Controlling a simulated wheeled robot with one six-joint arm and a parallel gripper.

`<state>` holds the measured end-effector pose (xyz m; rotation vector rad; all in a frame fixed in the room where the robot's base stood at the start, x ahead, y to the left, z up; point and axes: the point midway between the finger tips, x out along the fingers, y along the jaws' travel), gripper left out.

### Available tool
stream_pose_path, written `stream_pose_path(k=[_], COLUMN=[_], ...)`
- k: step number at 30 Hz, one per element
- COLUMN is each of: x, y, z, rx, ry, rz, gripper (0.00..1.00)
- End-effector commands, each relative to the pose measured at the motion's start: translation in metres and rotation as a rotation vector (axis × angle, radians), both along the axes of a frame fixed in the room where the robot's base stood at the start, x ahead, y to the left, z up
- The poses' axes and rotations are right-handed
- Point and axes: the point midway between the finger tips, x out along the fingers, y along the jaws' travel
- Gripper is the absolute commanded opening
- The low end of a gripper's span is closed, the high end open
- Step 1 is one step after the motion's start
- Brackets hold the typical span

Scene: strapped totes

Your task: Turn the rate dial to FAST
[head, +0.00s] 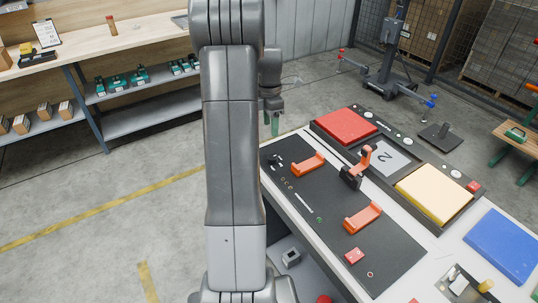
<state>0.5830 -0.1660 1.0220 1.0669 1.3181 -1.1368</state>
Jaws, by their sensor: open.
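My gripper (272,124) hangs near the far left corner of the table, partly hidden behind my arm; its green fingertips point down, and it is open with nothing visible in it. It is apart from the black panel (345,235), which lies on the table. The panel bears two orange handles (308,164) (362,217), small knobs and fittings near its far left end (277,161), a small red block (354,256) and a small round fitting (370,274). I cannot tell which part is the rate dial, and no FAST mark is legible.
An orange lever on a black base (353,173) stands up beside the panel. A blue pad (503,245) lies right. The floor left is clear.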

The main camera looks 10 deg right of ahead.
Motion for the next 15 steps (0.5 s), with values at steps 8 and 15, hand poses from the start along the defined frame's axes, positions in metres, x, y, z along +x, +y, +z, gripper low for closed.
stream_pose_path(k=[8, 15], x=[-0.004, -0.006], y=[0.000, -0.001], z=[-0.049, -0.099], rx=[-0.001, -0.002], ry=[0.007, 0.005], rz=[-0.001, -0.002], gripper=[0.55, 0.55])
